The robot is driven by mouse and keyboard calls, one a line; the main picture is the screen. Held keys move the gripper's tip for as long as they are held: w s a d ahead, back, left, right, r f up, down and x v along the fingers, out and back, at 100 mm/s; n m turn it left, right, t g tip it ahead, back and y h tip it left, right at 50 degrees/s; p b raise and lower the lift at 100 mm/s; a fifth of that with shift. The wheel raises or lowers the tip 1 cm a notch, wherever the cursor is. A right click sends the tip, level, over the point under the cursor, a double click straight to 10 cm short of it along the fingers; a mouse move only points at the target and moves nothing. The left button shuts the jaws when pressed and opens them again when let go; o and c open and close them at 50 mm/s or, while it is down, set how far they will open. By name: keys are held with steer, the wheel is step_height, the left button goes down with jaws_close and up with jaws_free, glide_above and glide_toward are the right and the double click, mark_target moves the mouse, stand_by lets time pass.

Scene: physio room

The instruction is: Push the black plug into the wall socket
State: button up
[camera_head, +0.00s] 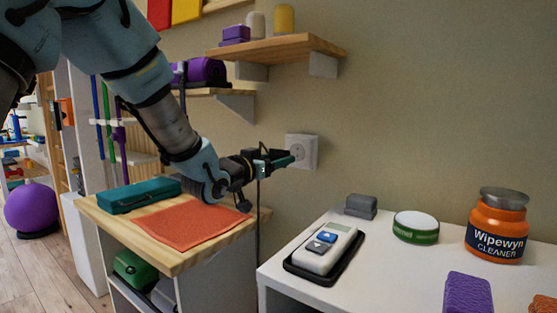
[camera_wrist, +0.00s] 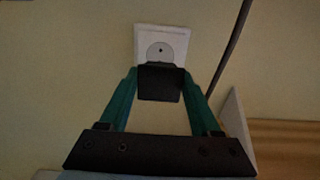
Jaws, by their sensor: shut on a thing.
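The white wall socket (camera_head: 302,150) is on the beige wall above the gap between the wooden-topped stand and the white table. It also shows in the wrist view (camera_wrist: 161,46), with its round recess partly visible. My gripper (camera_head: 288,159) reaches from the left, close to the socket. In the wrist view its teal fingers are shut on the black plug (camera_wrist: 160,84), which sits just below the socket's middle in the picture and covers its lower part. The plug's pins are hidden, and I cannot tell whether it touches the socket.
A dark cord (camera_wrist: 230,50) runs down the wall right of the socket. Below my arm, a wooden-topped stand (camera_head: 180,266) holds a teal case (camera_head: 139,195) and an orange cloth (camera_head: 190,222). A white table (camera_head: 390,285) holds a device (camera_head: 325,248) and an orange jar (camera_head: 497,228). Shelves (camera_head: 275,48) are above.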

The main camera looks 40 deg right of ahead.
mark_target(297, 153)
steer(key=shift+p+x, duration=0.7)
steer(key=shift+x, duration=2.1)
steer(key=shift+f+b, duration=0.1)
steer(key=shift+b, duration=0.55)
steer(key=shift+w+d, duration=0.2)
steer(key=shift+d, duration=0.4)
stand_by(0.5)
steer(key=o, duration=1.3)
steer(key=shift+o, duration=0.2)
